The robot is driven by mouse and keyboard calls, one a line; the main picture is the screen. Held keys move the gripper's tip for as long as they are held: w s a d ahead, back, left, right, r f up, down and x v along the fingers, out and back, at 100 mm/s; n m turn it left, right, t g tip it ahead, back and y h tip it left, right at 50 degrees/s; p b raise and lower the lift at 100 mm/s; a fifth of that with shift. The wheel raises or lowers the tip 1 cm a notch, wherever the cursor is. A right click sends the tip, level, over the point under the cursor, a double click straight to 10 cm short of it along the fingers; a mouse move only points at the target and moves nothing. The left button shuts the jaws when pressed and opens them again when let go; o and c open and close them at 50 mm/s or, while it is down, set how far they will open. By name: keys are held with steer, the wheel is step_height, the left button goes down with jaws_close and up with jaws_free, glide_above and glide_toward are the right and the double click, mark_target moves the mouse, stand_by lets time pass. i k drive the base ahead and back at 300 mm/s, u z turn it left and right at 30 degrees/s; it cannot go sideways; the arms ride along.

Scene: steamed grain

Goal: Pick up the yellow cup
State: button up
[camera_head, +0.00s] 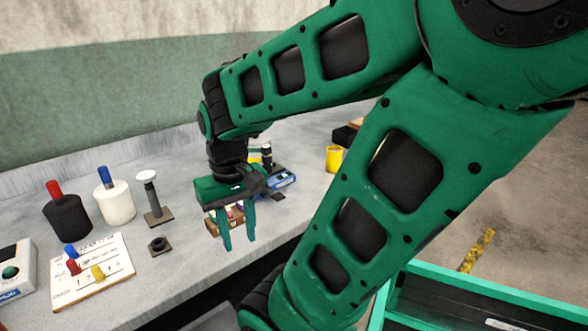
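The yellow cup (334,160) stands upright on the grey table, right of my gripper and farther back, beside my arm. My gripper (238,244) points down near the table's front edge. Its two green fingers are apart, with nothing seen held between them. It is clear of the cup. My wrist and gripper partly cover a small brown box (211,227) with coloured items behind the fingers.
Black and white containers (116,205) with coloured handles stand at the left. Near them are a metal stand (155,200), a black ring (159,246) and a white board (85,283) with coloured pegs. Dark boxes (344,136) stand behind the cup. A green-edged cart (480,275) is at lower right.

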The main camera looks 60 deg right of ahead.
mark_target(333, 153)
steer(key=z, duration=2)
